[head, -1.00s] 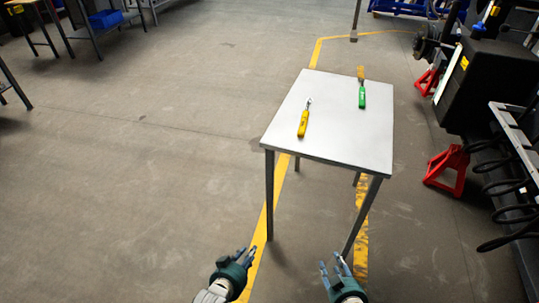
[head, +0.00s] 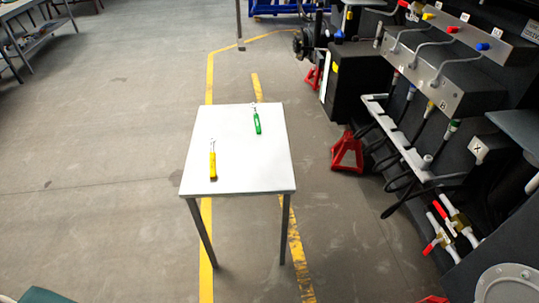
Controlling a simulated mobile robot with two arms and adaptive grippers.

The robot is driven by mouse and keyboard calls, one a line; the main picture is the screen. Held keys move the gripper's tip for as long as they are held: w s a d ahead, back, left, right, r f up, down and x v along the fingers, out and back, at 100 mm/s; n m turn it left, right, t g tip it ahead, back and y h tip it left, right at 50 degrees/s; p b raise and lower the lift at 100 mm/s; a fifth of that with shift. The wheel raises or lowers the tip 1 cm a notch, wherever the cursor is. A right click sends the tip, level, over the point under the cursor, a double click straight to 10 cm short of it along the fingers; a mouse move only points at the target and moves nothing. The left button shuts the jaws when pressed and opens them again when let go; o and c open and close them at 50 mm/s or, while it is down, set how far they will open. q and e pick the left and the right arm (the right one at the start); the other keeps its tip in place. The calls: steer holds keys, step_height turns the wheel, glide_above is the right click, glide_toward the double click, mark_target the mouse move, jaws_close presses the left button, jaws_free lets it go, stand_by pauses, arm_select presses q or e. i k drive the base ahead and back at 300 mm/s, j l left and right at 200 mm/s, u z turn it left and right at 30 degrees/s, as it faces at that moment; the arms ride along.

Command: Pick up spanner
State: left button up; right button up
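Two hand tools lie apart on the small white-topped table (head: 240,180). One has a yellow handle (head: 213,168) with a short metal end pointing to the far side; it lies near the left front part of the top. The other has a green handle (head: 257,125) with a thin end toward the table's far edge. The tool ends are too small to tell which one is the spanner. A teal part, probably of my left arm, shows at the bottom left corner. The fingers of both grippers are outside the view.
The dark chassis with a hose panel (head: 440,80), red-handled valves (head: 433,243) and a red jack stand (head: 347,152) fills the right side. Yellow lines (head: 209,85) mark the floor. The floor left of the table is clear. A workbench (head: 40,40) stands at the far left.

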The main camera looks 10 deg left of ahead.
mark_target(213, 175)
steer(key=i+j+z, duration=0.1)
steer(key=j+z, duration=0.35)
steer(key=j, duration=0.2)
steer(key=j+z, duration=0.5)
steer(key=j, duration=0.15)
steer(key=k+j+z, duration=0.15)
steer(key=j+z, duration=0.3)
steer(key=j, duration=0.15)
